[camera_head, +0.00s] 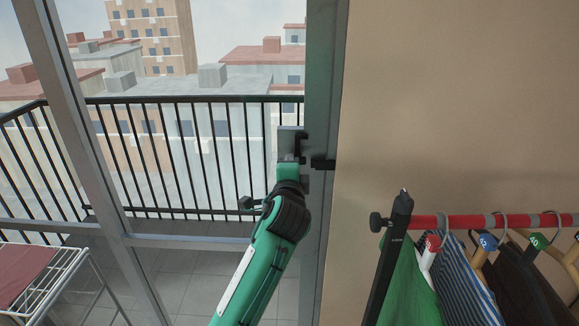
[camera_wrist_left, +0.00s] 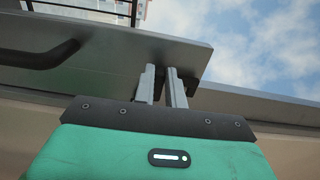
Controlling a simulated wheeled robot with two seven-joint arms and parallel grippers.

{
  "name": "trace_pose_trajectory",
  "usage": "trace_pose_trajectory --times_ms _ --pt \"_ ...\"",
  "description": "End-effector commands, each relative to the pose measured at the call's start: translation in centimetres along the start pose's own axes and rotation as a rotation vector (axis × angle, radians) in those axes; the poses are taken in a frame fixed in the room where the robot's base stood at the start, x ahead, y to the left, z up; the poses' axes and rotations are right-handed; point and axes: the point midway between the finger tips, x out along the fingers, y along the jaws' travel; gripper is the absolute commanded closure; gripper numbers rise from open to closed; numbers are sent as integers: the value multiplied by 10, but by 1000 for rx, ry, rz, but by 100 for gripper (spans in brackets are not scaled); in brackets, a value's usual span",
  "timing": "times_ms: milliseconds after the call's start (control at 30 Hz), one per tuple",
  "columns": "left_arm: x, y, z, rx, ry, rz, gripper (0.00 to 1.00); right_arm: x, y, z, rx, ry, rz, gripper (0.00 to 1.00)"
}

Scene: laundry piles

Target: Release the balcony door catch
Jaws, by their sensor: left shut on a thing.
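The balcony door (camera_head: 62,95) is a grey-framed glass door, and it looks closed. A black handle (camera_head: 298,146) sits on a grey plate at its right edge; it also shows at the left of the left wrist view (camera_wrist_left: 40,55). A dark catch (camera_head: 323,163) juts out at the frame just right of the handle. My left gripper (camera_head: 296,164) is at this edge, below the handle. My right gripper is out of view.
A garment rack with a red rail (camera_head: 465,221) and hanging clothes stands at the right, before a beige wall (camera_head: 450,90). A white drying rack (camera_head: 52,275) with red cloth is at the lower left. A black balcony railing (camera_head: 215,100) is beyond the glass.

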Motion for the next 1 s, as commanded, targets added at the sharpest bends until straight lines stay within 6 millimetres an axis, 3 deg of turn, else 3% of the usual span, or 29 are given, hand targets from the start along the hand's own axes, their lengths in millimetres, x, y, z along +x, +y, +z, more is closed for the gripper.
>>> trace_pose_trajectory --times_ms 200,233,333,733,1000 --pt "0 2 0 -1 0 4 100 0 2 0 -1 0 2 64" --pt "0 2 0 0 0 4 85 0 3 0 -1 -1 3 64" --pt "0 2 0 0 0 3 66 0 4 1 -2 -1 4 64" --pt "-6 2 0 1 0 1 65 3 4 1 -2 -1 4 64" --pt "-51 4 0 -1 2 0 65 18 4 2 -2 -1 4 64"
